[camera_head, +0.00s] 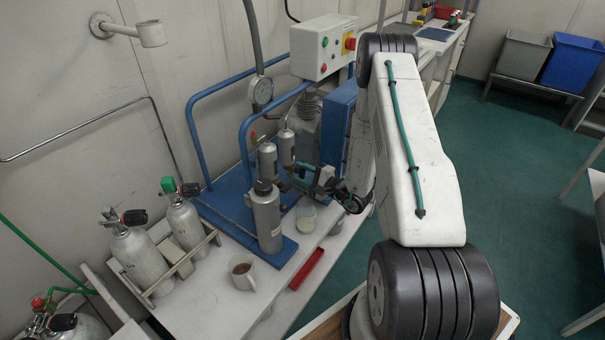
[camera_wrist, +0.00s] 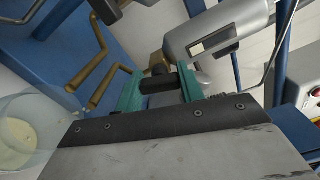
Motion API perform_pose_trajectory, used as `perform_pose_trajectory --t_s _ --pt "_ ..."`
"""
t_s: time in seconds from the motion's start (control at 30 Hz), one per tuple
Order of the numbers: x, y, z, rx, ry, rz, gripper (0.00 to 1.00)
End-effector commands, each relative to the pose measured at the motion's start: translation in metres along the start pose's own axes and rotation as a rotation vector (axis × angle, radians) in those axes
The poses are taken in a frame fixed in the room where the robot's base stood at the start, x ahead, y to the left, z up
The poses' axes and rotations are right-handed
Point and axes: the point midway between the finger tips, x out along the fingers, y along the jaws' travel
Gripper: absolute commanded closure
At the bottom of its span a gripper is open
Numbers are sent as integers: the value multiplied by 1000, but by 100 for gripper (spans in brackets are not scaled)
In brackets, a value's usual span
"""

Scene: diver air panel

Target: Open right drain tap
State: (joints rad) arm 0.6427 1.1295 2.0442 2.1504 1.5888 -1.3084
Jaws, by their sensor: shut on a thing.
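My gripper (camera_head: 302,178) is beside the blue-framed compressor unit, close to its small grey cylinders (camera_head: 267,160). In the wrist view its two teal fingers (camera_wrist: 158,78) are shut on a short black handle (camera_wrist: 157,83), which I take to be the right drain tap. A grey cylinder (camera_wrist: 213,32) lies just beyond the fingers. Two bent brass pipes (camera_wrist: 88,62) are to the left, with another black part (camera_wrist: 106,10) above them. The tap's body is mostly hidden. A clear cup with pale liquid (camera_head: 306,217) stands below; it also shows in the wrist view (camera_wrist: 22,133).
A grey black-capped bottle (camera_head: 266,217) stands close to the gripper's left. A mug (camera_head: 242,273), a red tray (camera_head: 307,268) and racked cylinders (camera_head: 187,222) are on the bench. A grey control box (camera_head: 322,47) and blue rails (camera_head: 245,140) stand behind.

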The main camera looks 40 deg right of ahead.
Motion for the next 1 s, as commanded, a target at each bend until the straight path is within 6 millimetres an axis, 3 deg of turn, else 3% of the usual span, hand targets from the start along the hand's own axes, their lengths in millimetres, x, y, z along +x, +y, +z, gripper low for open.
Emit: perform_pose_trajectory --t_s 0.3,0.83,0.87,0.9,1.0 --pt "-1 1 1 -111 -1 2 85" --pt "-1 2 1 -130 -1 3 85" --pt "-1 2 1 -130 -1 3 53" --pt "-1 1 1 -130 -1 3 42" --pt "0 1 1 -131 0 2 40"
